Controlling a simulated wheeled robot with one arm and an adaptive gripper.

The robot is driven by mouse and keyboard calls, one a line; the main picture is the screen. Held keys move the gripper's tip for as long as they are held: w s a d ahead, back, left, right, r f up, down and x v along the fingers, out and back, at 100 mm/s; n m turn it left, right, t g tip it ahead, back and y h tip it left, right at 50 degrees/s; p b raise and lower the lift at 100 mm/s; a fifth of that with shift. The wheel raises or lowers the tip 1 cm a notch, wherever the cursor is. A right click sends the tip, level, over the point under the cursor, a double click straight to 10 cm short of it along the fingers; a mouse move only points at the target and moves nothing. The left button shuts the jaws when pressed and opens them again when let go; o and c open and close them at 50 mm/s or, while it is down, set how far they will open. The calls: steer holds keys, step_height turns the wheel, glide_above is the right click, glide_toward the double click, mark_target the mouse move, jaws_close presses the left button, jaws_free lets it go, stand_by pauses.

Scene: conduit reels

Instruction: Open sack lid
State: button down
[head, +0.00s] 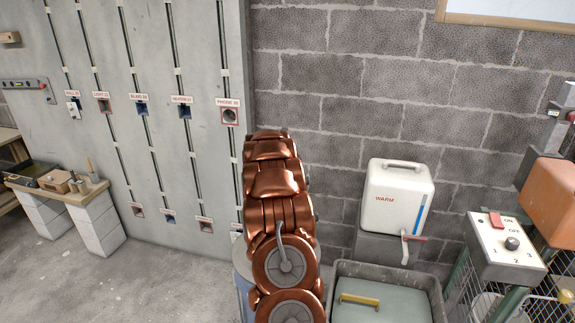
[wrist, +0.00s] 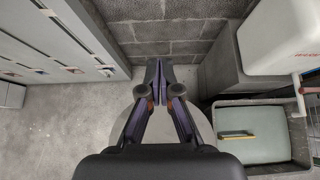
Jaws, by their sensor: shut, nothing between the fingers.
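A pale green lid (head: 385,300) with a yellow bar handle (head: 360,300) lies flat inside a grey open-topped bin (head: 436,290) at the bottom right of the head view. No label on it can be read. The lid (wrist: 262,148) and its handle (wrist: 236,135) also show at the right of the wrist view. My gripper (wrist: 158,72) is shut and empty, left of the bin in the wrist view and apart from the lid. In the head view my copper-coloured arm hides my gripper.
A white WARM box (head: 398,198) with a small lever stands behind the bin. An ON/OFF switch box (head: 507,245) and a wire cage stand at right. A pale round top (wrist: 125,125) lies below my gripper. Open floor (head: 60,280) lies left.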

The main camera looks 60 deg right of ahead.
steer(key=s+a+r+b, duration=0.2)
steer(key=a, duration=0.5)
steer(key=shift+s+a+r, duration=0.15)
steer(key=shift+s+r, duration=0.05)
steer(key=shift+r, duration=0.1)
